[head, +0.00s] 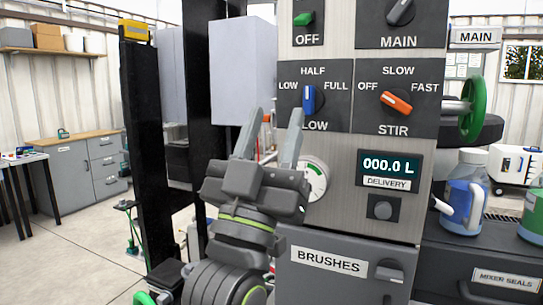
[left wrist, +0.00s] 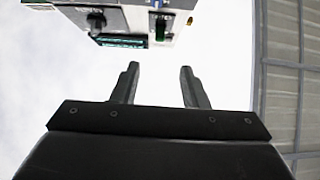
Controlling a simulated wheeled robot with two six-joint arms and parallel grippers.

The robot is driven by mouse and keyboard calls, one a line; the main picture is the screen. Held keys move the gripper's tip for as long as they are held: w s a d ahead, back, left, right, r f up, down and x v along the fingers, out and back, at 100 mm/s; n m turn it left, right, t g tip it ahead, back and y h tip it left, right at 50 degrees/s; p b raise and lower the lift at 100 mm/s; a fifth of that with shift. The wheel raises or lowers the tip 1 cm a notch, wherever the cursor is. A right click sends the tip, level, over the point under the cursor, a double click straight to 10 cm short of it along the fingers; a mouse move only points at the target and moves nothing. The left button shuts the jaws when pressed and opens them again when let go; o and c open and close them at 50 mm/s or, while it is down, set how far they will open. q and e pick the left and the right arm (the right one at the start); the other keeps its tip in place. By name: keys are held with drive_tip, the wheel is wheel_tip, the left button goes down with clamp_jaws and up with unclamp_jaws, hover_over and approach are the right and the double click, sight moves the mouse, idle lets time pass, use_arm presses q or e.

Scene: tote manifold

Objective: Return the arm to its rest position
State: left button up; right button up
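My left gripper (head: 270,140) is raised in front of the left edge of the control panel (head: 340,230), with its fingers pointing up. The fingers are apart and nothing shows between them. In the left wrist view the gripper (left wrist: 158,88) is also open and empty, apart from the panel (left wrist: 125,18) at the top. In the head view it partly covers a round gauge (head: 314,178). My right gripper is in neither view.
The panel carries a blue flow knob (head: 308,99), an orange stir knob (head: 396,101), a delivery display (head: 389,168) and a brushes drawer (head: 340,268). A green handwheel (head: 473,108) and jugs (head: 463,190) stand at the right. Open floor (head: 70,255) lies at the left.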

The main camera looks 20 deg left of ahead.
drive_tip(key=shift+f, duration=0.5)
